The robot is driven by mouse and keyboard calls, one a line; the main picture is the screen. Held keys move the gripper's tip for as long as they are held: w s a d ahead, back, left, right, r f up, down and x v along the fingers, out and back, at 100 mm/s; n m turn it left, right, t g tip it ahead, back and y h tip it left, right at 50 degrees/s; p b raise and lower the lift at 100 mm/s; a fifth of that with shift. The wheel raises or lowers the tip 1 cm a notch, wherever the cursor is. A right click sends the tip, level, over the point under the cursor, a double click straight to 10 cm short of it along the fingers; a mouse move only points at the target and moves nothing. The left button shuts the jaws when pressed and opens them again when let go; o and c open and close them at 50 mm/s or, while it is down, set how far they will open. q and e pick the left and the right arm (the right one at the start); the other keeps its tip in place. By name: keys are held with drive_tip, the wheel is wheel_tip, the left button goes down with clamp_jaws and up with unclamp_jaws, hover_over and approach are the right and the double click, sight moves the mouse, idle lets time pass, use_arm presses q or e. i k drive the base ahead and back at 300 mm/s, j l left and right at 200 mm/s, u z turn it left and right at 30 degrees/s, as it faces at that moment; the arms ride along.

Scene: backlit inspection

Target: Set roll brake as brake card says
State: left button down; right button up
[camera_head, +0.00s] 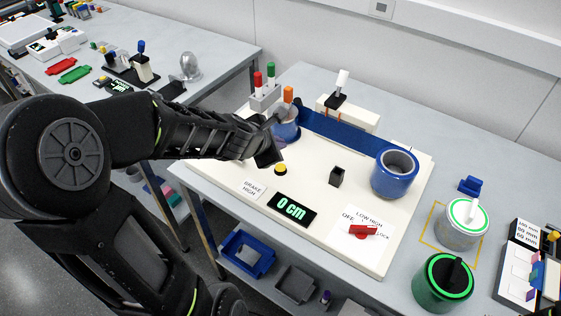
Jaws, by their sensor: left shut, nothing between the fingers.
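The brake card (253,188) reads "BRAKE HIGH" and lies on the front left of the cream board (325,238). The red brake knob (362,231) sits at the board's front right on a white dial plate (372,246) marked OFF, LOW, HIGH and LOCK. Its handle lies roughly crosswise; I cannot tell which mark it points to. The blue roll (381,184) stands behind the knob, with a blue web (338,134) running left to another roll (284,132). My left gripper (270,153) is shut and empty over the board's left side, well apart from the knob. My right gripper is out of view.
A yellow button (281,169) and black block (336,176) stand on the board. A green-ringed can (443,282) and white-handled can (462,222) stand right of it. The board is clear between display and knob.

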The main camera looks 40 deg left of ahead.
sight(361, 231)
drive_tip(key=k+l, duration=0.1)
drive_tip(key=k, duration=0.4)
drive_tip(key=k+l, duration=0.1)
drive_tip(key=k, duration=0.4)
